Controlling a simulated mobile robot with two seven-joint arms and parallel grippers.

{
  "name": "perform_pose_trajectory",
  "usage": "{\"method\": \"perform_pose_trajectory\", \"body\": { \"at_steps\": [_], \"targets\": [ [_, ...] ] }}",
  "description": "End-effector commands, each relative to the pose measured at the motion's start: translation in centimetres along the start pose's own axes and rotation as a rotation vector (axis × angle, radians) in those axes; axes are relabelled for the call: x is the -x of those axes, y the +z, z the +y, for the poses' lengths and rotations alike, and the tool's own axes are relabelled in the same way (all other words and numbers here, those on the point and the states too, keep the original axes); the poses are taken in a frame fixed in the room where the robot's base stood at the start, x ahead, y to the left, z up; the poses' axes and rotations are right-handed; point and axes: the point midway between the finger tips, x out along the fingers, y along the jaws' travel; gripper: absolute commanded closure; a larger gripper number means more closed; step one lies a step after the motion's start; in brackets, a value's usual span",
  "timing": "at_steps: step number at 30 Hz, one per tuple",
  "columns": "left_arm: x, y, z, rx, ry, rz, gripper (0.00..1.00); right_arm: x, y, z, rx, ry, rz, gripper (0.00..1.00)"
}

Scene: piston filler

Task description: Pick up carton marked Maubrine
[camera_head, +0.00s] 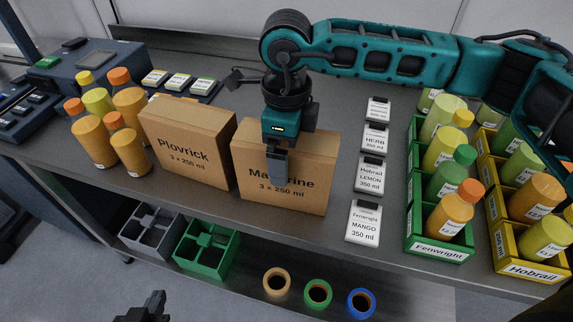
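The Maubrine carton (313,160) is a brown box marked 3 x 250 ml, standing upright on the grey table near its front edge. My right gripper (279,170), on the teal arm from the right, points down over its top. One grey finger lies in front of the carton's face and covers part of the name. The other finger is hidden, so I cannot tell whether the fingers press on the carton. My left gripper (146,307) shows only as a dark shape at the bottom edge, far from the carton, with its opening unclear.
The Plovrick carton (187,145) stands close on the left, with several bottles (98,140) beyond it. Label cards (364,222) lie to the right. The green Fenwright crate (436,250) and yellow Hobrill crate (530,270) hold bottles. A lower shelf holds empty crates (207,250) and tape rolls (318,293).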

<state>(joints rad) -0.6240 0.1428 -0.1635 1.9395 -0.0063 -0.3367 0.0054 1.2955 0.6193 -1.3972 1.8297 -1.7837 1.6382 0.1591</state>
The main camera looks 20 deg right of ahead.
Motion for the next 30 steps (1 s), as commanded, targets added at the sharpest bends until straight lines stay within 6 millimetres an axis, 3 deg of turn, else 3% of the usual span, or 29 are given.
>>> {"method": "perform_pose_trajectory", "body": {
  "at_steps": [7, 30],
  "targets": [
    [-0.15, -0.35, -0.05, -0.001, -0.001, 0.008, 1.00, -0.12, 0.00, -0.03, 0.000, -0.001, -0.001, 0.02],
    [0.11, 0.12, 0.01, 0.001, 0.000, -0.002, 1.00, -0.05, 0.00, -0.01, 0.000, 0.000, -0.001, 0.76]
  ]
}}
